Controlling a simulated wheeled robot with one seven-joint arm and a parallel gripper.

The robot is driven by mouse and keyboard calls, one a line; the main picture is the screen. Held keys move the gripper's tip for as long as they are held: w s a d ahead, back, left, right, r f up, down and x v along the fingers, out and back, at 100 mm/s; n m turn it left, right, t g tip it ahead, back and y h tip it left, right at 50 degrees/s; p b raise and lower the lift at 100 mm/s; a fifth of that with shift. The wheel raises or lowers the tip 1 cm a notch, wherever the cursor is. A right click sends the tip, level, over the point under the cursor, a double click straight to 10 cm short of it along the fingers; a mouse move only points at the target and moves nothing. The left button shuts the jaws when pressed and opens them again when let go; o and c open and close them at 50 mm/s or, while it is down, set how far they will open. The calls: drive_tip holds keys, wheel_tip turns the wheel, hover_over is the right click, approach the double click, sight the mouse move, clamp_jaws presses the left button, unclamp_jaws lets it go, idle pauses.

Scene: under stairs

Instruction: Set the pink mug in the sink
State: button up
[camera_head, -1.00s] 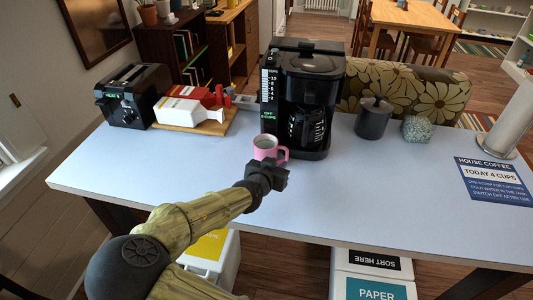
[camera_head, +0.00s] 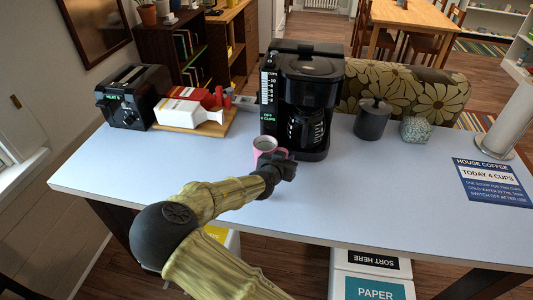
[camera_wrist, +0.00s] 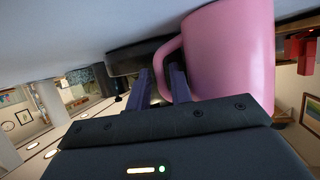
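The pink mug (camera_head: 264,146) stands upright on the pale blue table (camera_head: 180,180), in front of the coffee maker. My gripper (camera_head: 286,164) is at the mug's right side, by its handle, and hides part of it in the head view. In the wrist view the mug (camera_wrist: 232,50) is large at the upper right. The two fingers of my gripper (camera_wrist: 160,88) stand apart there, with the handle at or between their tips. I cannot tell whether they touch the handle. No sink shows in either view.
The black coffee maker (camera_head: 302,95) stands just behind the mug.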

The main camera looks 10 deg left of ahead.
drive_tip(key=shift+w, duration=0.1)
drive_tip(key=shift+s, duration=0.2)
drive_tip(key=shift+w, duration=0.1)
clamp_jaws()
drive_tip(key=shift+r, duration=0.15)
